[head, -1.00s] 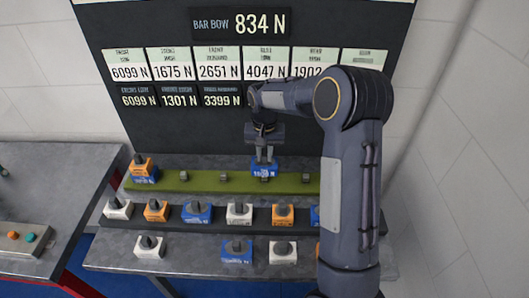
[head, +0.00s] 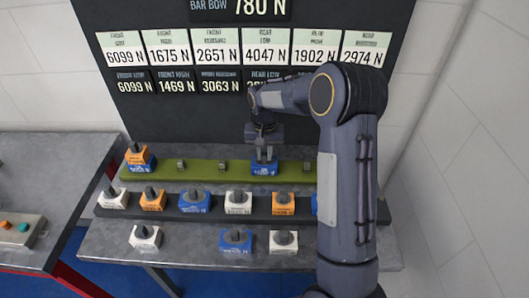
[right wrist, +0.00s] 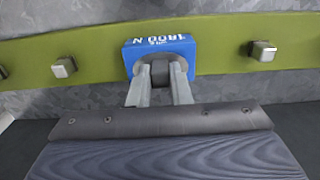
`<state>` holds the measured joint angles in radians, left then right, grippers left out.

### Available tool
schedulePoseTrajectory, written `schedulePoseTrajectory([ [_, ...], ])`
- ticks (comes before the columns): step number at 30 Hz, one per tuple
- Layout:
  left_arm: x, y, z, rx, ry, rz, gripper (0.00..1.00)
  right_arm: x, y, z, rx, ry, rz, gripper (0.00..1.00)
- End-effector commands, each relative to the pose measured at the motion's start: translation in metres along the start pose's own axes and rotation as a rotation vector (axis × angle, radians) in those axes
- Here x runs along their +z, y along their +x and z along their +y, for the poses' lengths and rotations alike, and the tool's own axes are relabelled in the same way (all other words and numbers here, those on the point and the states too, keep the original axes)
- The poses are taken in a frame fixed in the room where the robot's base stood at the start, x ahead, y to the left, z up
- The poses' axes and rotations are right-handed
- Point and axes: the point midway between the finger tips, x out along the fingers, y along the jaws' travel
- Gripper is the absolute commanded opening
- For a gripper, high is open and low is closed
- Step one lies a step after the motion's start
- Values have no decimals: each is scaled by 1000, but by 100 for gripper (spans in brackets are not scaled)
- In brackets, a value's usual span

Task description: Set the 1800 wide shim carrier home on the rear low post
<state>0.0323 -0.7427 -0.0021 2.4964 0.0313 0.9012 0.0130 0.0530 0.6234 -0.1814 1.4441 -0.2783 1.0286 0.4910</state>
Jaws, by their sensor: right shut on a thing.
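The blue 1800 wide shim carrier (head: 263,169) is on the green bar (head: 205,178), at the post place between two bare posts. My right gripper (head: 264,156) is shut on the carrier's dark knob from above. In the right wrist view the carrier (right wrist: 185,46) lies across the green bar (right wrist: 100,55), with its 1800 N label upside down and both fingers (right wrist: 160,78) on the knob. The carrier hides the post beneath it. I cannot tell whether it rests fully down. My left gripper is not in view.
Bare posts (head: 222,166) stand along the bar; an orange carrier (head: 138,155) sits on a blue one at its left end. A dark rack (head: 215,212) holds several carriers, with more on the bench in front. The board (head: 268,90) reads BAR BOW 780 N.

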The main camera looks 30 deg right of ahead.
Motion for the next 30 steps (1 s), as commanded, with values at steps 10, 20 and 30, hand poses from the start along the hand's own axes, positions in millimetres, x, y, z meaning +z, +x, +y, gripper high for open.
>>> schedulePoseTrajectory([
  [10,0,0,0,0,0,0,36,0,0,0,0,0,0,39],
  [20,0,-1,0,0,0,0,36,0,-1,0,0,0,0,43],
  [30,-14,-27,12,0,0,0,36,0,-44,0,-1,0,0,43],
])
